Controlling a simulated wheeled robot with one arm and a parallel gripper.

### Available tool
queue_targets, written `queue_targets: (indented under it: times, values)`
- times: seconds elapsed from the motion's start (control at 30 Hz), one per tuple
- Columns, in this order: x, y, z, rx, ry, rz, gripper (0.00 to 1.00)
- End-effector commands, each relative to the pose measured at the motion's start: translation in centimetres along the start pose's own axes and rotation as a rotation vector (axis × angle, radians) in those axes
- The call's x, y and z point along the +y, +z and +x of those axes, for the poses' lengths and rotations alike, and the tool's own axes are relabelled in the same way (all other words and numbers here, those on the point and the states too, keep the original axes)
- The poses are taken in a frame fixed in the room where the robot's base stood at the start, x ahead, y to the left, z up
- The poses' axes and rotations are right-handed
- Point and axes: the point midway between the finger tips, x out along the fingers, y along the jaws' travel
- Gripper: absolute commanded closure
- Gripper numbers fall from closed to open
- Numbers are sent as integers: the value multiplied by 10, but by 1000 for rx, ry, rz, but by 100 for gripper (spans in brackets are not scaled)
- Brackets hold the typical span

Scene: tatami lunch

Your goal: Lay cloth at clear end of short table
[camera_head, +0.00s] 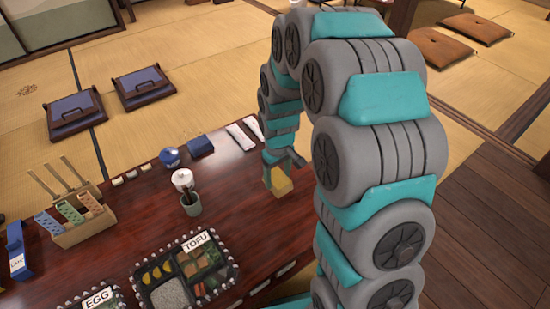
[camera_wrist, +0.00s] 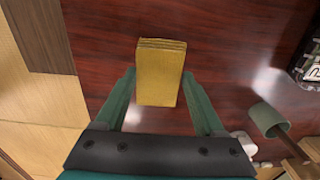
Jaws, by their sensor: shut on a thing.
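A yellow folded cloth (camera_head: 279,182) is at my gripper (camera_head: 278,168), over the dark red table (camera_head: 240,215). In the wrist view, the cloth (camera_wrist: 159,80) is upright between the two teal fingers of my gripper (camera_wrist: 159,85), and its layered folds show along its top edge. My gripper is shut on it. The glossy tabletop (camera_wrist: 230,50) lies bare around the cloth in the wrist view. I cannot tell whether the cloth touches the tabletop. My arm hides part of the table's right side in the head view.
A green cup (camera_head: 191,203) holding sticks, a white pot (camera_head: 183,179), a blue box (camera_head: 200,145) and a rolled white cloth (camera_head: 241,136) stand left of the gripper. Bento trays labelled TOFU (camera_head: 198,243) and EGG (camera_head: 98,300) are at the front. Floor cushions (camera_head: 440,46) lie beyond.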

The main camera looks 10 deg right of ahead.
Motion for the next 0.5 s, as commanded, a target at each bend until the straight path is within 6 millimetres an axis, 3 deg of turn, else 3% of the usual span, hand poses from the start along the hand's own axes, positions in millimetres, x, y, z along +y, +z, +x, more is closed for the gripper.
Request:
queue_targets:
  times: [0.2, 0.5]
  values:
    - [24, -40, 4, 1, 0, 2, 81]
    - [51, -84, 9, -1, -1, 2, 81]
